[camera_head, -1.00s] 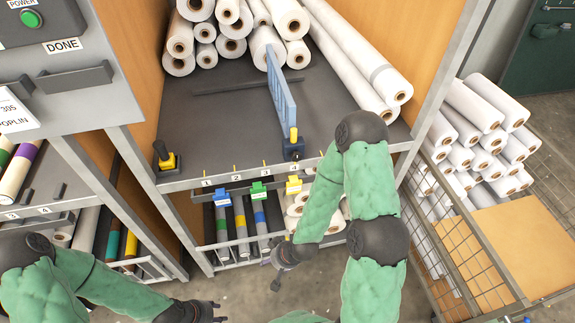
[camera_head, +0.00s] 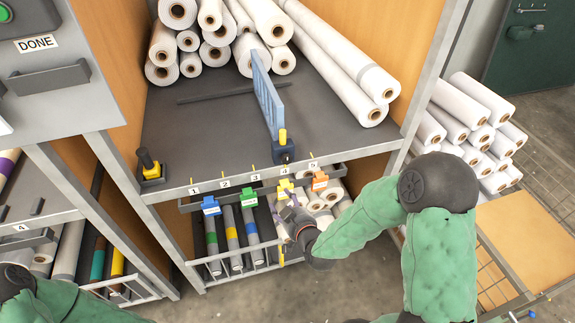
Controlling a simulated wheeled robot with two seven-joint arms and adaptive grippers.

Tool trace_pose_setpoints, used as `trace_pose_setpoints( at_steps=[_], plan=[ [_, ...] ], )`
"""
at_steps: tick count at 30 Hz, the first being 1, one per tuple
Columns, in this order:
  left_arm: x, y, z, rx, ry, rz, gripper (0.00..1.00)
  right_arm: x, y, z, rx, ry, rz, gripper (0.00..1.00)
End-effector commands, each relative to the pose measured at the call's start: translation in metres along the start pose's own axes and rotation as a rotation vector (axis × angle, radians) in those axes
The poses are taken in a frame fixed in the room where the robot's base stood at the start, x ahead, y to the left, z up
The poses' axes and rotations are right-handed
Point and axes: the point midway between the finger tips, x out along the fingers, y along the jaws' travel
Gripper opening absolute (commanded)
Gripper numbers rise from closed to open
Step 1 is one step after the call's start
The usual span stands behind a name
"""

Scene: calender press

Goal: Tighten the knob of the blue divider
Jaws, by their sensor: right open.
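The blue divider (camera_head: 268,98) stands upright on the dark shelf (camera_head: 215,135), running from front to back. At its front end is a dark block with a yellow upright knob (camera_head: 282,137), close to the shelf's front edge. My right gripper (camera_head: 287,210) is open, below and in front of that edge, near the yellow tag (camera_head: 285,188) under number 4. It is apart from the knob, and its fingertips are small and partly lost against the rolls behind. My left arm shows only at the lower left corner; its gripper is out of the picture.
White rolls (camera_head: 212,40) lie at the back and right of the shelf. A second yellow-based black handle (camera_head: 148,165) stands at the shelf's left front. Below hang numbered colour tags over a wire rack (camera_head: 235,262) of rolls. The shelf left of the divider is mostly clear.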

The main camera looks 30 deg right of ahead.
Motion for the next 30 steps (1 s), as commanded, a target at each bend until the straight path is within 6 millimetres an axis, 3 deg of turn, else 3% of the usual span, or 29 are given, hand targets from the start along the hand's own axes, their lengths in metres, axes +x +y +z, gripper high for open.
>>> trace_pose_setpoints(
  at_steps=[9,17,23,30],
  plan=[
    [0.016,-0.006,-0.001,0.000,0.000,0.000,0.40,-0.026,0.034,-0.050,-0.119,0.275,0.140,0.60],
    [0.019,-0.007,-0.001,0.000,0.000,0.000,0.40,-0.033,0.041,-0.063,-0.152,0.342,0.177,0.60],
    [0.024,-0.009,-0.001,0.000,0.000,0.000,0.40,-0.012,0.043,-0.071,-0.153,0.344,0.175,0.60],
    [0.033,-0.012,-0.001,0.000,0.000,0.000,0.40,0.028,0.049,-0.084,-0.152,0.342,0.175,0.60]
  ],
)
